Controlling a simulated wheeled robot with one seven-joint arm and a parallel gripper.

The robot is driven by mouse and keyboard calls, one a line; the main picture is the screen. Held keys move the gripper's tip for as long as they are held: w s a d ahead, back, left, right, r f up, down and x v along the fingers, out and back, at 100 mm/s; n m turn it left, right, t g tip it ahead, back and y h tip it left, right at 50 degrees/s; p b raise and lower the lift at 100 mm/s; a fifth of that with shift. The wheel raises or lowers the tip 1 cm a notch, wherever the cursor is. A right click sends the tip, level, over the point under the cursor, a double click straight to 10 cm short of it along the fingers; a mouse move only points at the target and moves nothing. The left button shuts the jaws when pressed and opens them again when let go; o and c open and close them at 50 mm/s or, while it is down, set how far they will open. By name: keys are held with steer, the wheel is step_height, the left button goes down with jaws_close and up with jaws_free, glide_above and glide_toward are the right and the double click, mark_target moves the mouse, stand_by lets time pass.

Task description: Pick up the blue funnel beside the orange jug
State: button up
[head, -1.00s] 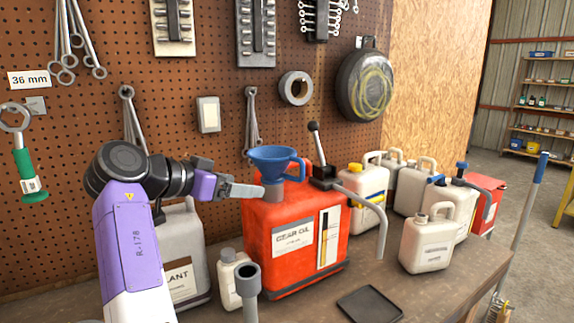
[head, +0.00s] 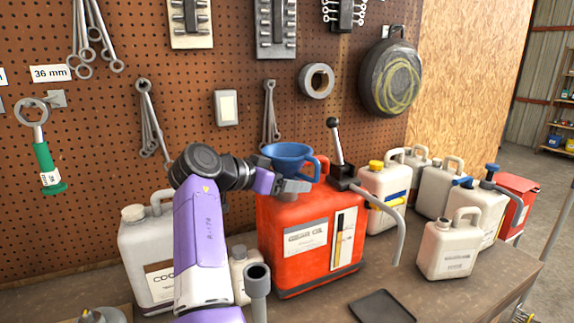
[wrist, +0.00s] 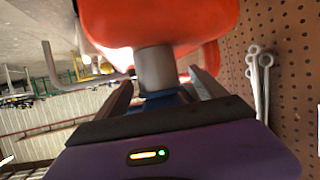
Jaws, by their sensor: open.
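The blue funnel (head: 288,152) sits upright on top of the orange gear oil jug (head: 275,215), over its grey neck, rather than beside it. In the wrist view a bit of the blue funnel (wrist: 168,98) shows between my fingers, largely hidden by my gripper. The jug (wrist: 160,18) fills the top there, its grey neck (wrist: 155,68) pointing toward me. My gripper (head: 299,186) is open just under the funnel's bowl, reaching in from the left. In the wrist view my fingers (wrist: 162,90) stand on either side of the neck and funnel; contact cannot be told.
A grey pump (head: 340,170) with a bent spout stands right of the funnel. A white coolant can (head: 145,235) is at left, partly behind my arm. Several pale jugs (head: 448,250) stand right. A dark tray (head: 382,306) lies in front. The pegboard (head: 100,215) is close behind.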

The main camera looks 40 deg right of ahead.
steer(key=shift+c, duration=0.4)
steer(key=c, duration=1.6)
steer(key=shift+o, duration=0.2)
steer(key=shift+r, duration=0.1)
